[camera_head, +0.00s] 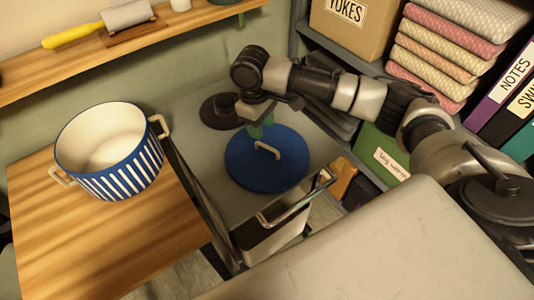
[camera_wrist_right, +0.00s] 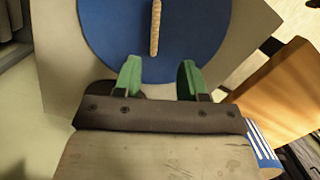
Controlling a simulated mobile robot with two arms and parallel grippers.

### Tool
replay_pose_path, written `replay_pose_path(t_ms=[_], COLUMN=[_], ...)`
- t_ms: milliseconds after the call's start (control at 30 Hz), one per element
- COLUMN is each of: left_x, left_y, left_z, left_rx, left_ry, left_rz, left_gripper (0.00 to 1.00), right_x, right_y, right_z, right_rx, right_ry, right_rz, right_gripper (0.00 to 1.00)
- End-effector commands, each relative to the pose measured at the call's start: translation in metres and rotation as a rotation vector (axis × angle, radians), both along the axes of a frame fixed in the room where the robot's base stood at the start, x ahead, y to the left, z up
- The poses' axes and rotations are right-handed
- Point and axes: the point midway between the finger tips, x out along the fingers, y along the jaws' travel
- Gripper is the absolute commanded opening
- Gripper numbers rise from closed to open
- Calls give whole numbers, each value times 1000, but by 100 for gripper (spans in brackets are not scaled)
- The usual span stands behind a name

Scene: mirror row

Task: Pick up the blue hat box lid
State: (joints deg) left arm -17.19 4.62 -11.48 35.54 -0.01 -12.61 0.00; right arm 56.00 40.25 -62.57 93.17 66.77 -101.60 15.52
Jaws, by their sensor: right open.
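The blue hat box lid (camera_head: 257,179) is a round blue disc with a pale bar handle (camera_head: 267,149) across its middle. It lies on the grey top of a cabinet (camera_head: 217,185). My right gripper (camera_head: 258,130) is at the lid's far edge, short of the handle, partly hidden by its own wrist. In the right wrist view the lid (camera_wrist_right: 110,30) fills the top middle, its handle (camera_wrist_right: 155,25) lined up between the two green fingertips (camera_wrist_right: 160,78). The fingers are apart with nothing between them. My left gripper is not in view.
A blue-and-white striped pot (camera_head: 122,180) stands on a wooden top (camera_head: 110,240) at left. A dark round object (camera_head: 214,112) sits behind the lid. Shelves at right hold a cardboard box (camera_head: 345,30), folded cloths (camera_head: 435,55) and binders (camera_head: 510,90). A pale surface (camera_head: 380,260) fills the front.

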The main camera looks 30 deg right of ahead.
Motion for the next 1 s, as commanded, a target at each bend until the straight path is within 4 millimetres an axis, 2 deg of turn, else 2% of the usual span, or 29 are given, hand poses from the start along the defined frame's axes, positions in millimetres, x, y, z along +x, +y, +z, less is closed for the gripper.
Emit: replay_pose_path(t_ms=[133,433,700,1000], left_x=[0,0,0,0], left_y=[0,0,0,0], left_z=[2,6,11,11], left_rx=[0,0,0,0], left_ry=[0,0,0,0], left_rz=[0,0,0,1], left_gripper=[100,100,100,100], right_x=[-3,-6,-8,-9], right_y=[-2,-7,-14,-14], right_z=[-25,-51,-88,-93], right_rx=[-1,-1,-1,0], right_ry=[3,2,0,-1], right_rz=[-1,0,2,3], right_gripper=[41,41,41,40])
